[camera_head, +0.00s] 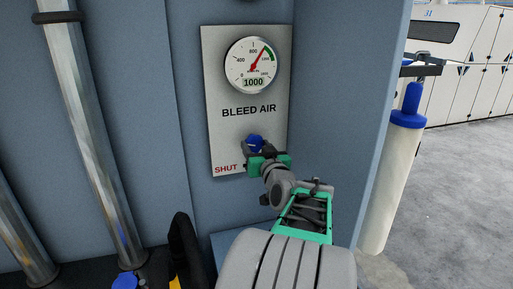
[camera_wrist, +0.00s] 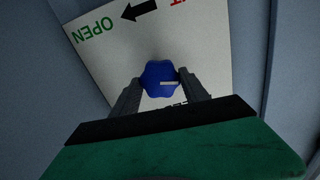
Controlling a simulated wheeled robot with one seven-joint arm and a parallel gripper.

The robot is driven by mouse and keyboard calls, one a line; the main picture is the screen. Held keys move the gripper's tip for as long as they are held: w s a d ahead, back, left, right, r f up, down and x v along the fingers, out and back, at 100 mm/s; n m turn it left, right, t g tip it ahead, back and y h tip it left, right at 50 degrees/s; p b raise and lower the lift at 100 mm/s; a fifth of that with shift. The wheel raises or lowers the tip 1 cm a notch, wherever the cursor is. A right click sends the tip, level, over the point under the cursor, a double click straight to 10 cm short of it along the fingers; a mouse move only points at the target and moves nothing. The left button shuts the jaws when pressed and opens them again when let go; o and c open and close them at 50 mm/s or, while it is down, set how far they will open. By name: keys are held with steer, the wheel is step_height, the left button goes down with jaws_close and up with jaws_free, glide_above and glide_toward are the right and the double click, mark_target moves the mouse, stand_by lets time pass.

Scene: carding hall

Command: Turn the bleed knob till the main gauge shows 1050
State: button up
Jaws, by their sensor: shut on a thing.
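The blue bleed knob (camera_head: 255,141) sits low on a pale panel (camera_head: 216,100) marked BLEED AIR. My gripper (camera_head: 262,152) is shut on it, and the arm hides part of the panel below. The main gauge (camera_head: 252,64) is at the top of the panel. Its red needle points up and right, near the start of the green band, and its number window reads 1000.
Red SHUT lettering (camera_head: 226,169) is at the panel's lower left. The wrist view shows green OPEN lettering (camera_wrist: 93,31) and a black arrow (camera_wrist: 139,10) towards it. Metal pipes (camera_head: 88,130) stand at left. A white cylinder with a blue top (camera_head: 394,180) stands at right, beside open floor.

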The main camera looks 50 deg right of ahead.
steer(key=shift+c, duration=1.3)
steer(key=f+n+b, duration=0.1)
steer(key=b, duration=0.4)
steer(key=shift+n, duration=0.3)
steer(key=n+b, duration=0.2)
steer(key=b, duration=0.6)
steer(key=shift+n, duration=0.4)
steer(key=shift+r+n+b, duration=0.4)
steer(key=shift+n+b, duration=0.1)
steer(key=shift+b, duration=0.35)
steer(key=shift+r, duration=0.1)
steer(key=o, duration=1.3)
steer(key=shift+o, duration=0.2)
steer(key=shift+s, duration=0.1)
